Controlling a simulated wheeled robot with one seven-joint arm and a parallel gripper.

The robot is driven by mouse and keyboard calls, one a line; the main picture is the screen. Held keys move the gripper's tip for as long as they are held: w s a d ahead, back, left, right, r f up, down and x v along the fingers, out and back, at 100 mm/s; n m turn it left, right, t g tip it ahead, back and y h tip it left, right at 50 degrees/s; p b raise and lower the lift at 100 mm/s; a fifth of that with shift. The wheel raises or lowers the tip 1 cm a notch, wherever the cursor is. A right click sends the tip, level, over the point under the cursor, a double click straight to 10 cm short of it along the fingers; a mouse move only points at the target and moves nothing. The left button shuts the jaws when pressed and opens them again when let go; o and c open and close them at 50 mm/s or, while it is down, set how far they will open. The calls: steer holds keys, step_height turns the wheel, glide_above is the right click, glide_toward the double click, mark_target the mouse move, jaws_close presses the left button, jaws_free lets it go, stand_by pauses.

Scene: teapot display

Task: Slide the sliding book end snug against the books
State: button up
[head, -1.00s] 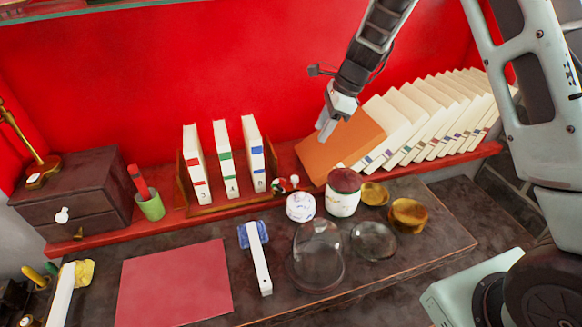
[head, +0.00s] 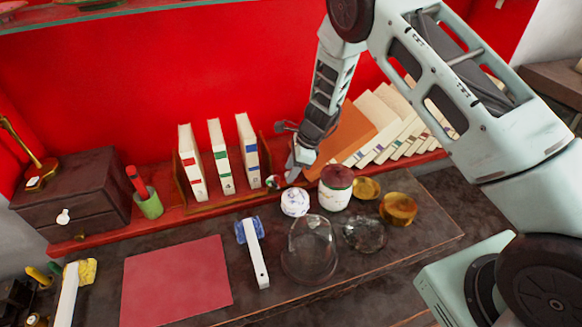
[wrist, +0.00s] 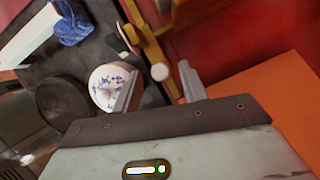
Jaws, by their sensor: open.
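Three upright white books with red, green and blue labels (head: 221,158) stand in a wooden rack on the red shelf. The sliding book end (head: 265,150) is the brown upright panel at the rack's right, with a gap between it and the blue-labelled book. My gripper (head: 293,172) is low over the shelf, just right of the book end. In the wrist view, my gripper (wrist: 162,88) is open, with a small white knob between or just beyond its fingers. The golden-brown book end structure (wrist: 152,42) lies beyond the fingertips. Contact cannot be told.
An orange-brown board (head: 343,140) and several leaning white books stand close on the gripper's right. A blue-and-white round pot (head: 295,202), a red-lidded jar (head: 335,188) and a glass dome (head: 310,252) stand in front. Small red-and-white pieces (head: 275,181) lie beside the rack.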

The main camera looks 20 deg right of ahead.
steer(key=shift+a+f, duration=0.15)
steer(key=shift+f, duration=0.15)
jaws_close()
steer(key=a, duration=0.8)
steer(key=shift+a, duration=0.15)
jaws_free()
steer(key=b+v, duration=0.3)
steer(key=v, duration=1.4)
steer(key=shift+r+b, duration=0.25)
steer(key=shift+b, duration=0.05)
